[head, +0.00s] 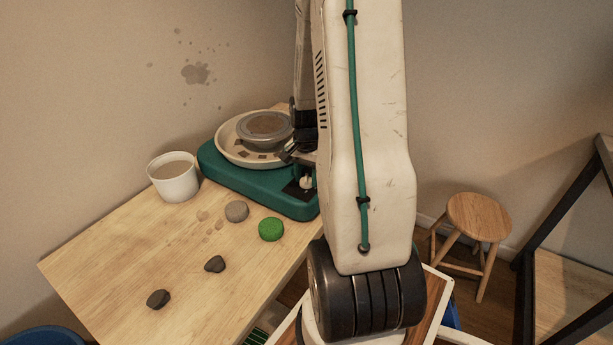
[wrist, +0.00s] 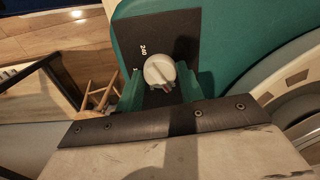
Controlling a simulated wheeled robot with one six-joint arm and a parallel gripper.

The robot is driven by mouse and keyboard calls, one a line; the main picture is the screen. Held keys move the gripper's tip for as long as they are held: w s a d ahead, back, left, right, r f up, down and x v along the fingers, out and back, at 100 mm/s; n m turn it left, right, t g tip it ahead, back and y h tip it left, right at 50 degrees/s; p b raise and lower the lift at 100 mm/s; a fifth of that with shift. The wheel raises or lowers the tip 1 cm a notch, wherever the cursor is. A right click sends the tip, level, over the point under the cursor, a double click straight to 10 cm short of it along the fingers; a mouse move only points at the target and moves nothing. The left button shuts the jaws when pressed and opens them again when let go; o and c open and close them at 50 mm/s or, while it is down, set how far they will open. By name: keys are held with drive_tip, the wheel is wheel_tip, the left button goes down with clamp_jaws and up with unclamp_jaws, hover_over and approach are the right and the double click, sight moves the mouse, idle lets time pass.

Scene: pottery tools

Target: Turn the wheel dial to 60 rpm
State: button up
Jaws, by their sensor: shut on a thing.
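The wheel dial (wrist: 158,69) is a round off-white knob on a black panel (wrist: 175,28) of the green pottery wheel base. In the wrist view my gripper (wrist: 160,87) is shut on the dial, with one green finger on each side of it. The printed mark 240 shows above the dial, and part of another mark shows at its left. A small reddish mark shows at the dial's lower edge. I cannot read the setting; the other marks are hidden or out of view. In the head view the dial (head: 306,182) is small, on the base's front right corner.
The pottery wheel (head: 262,212) stands at the back of the wooden table (head: 130,245), with a splash pan (head: 228,140) and wheel head on top. A stool (head: 478,218) stands at right.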

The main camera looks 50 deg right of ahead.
sight(307, 178)
drive_tip(key=o, duration=1)
wheel_tip(307, 178, up, 8)
drive_tip(key=shift+f, duration=0.1)
drive_tip(key=shift+s+a+n, duration=0.2)
drive_tip(key=shift+n, duration=0.1)
drive_tip(key=s+a+r+n, duration=0.4)
drive_tip(key=a+r+n, duration=0.1)
drive_tip(key=a, duration=0.5)
drive_tip(key=s+a+r+n+t, duration=0.1)
drive_tip(key=s+a+r+n, duration=0.3)
drive_tip(key=a+r, duration=0.3)
drive_tip(key=s+a+r+n, duration=0.4)
drive_tip(key=a+r+n, duration=0.2)
drive_tip(key=a, duration=0.7)
drive_tip(key=shift+s+a, duration=0.25)
drive_tip(key=shift+s, duration=0.05)
